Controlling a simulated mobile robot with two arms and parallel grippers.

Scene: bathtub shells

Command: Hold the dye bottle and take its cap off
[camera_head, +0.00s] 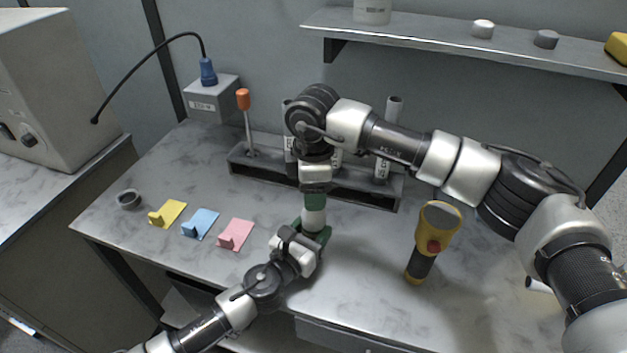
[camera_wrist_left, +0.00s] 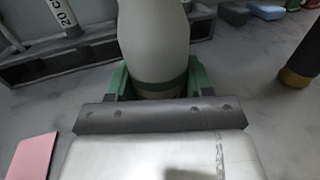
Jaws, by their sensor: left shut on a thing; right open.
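The pale dye bottle (camera_head: 314,221) stands upright near the middle of the table. My left gripper (camera_head: 311,238) is low on the bottle and shut on it. In the left wrist view the bottle (camera_wrist_left: 152,40) sits between green fingers (camera_wrist_left: 157,82), and its top is out of the picture. My right gripper (camera_head: 315,197) points down from above, over the bottle's top, with its fingers open. The cap is hidden behind the right gripper's fingers, so I cannot tell whether they touch it.
A dark rack (camera_head: 240,166) with tubes and an orange-handled tool (camera_head: 243,99) stands behind. Yellow (camera_head: 172,211), blue (camera_head: 203,222) and pink (camera_head: 238,233) pieces and a small dark bowl (camera_head: 128,199) lie left. A yellow-black handheld device (camera_head: 436,235) is right. A shelf (camera_head: 450,42) hangs above.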

